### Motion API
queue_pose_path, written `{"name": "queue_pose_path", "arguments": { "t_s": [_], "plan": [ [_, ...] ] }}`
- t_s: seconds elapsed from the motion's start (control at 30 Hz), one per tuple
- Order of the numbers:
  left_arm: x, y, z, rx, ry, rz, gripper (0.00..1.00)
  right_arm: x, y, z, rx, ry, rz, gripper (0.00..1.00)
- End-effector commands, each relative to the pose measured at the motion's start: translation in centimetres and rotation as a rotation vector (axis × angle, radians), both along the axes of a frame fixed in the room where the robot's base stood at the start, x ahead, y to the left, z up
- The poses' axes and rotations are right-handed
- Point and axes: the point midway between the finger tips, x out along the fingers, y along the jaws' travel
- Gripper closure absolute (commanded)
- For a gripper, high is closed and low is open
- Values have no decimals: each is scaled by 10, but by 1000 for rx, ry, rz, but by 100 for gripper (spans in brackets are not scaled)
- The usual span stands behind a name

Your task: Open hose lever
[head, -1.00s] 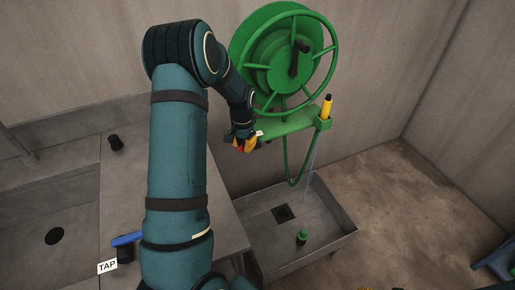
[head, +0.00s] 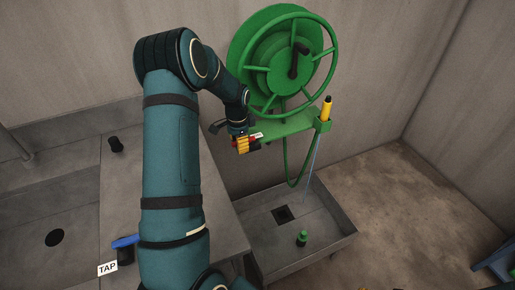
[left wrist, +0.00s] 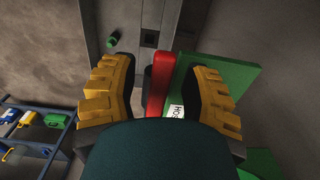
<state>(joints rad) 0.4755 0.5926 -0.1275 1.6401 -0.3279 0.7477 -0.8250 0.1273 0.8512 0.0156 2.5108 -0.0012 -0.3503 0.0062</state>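The red hose lever (left wrist: 161,84) shows in the left wrist view, between the two yellow fingers of my left gripper (left wrist: 158,88). The fingers are open, with a visible gap on each side of the lever. In the head view my left gripper (head: 243,144) is at the left end of the green bracket under the hose reel (head: 283,62); only a little red shows there.
A yellow nozzle (head: 326,108) stands at the bracket's right end. A thin pale streak drops below it towards a grey basin (head: 335,238) holding a small green-topped object (head: 302,238). A blue tap lever (head: 125,241) is on the counter at left.

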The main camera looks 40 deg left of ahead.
Motion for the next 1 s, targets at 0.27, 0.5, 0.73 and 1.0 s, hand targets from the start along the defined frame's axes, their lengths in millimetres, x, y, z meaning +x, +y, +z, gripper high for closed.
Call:
{"name": "queue_pose_path", "arguments": {
  "t_s": [0.27,0.5,0.73,1.0],
  "plan": [
    [0,0,10,1,-2,1,53,0,0,7,0,0,0,53],
    [1,0,37,1,-2,1,53,0,0,26,0,0,0,53],
    [1,0,62,2,-3,1,53,0,0,42,0,0,0,53],
    [0,0,72,0,-1,1,53,0,0,48,0,0,0,53]
  ]
}}
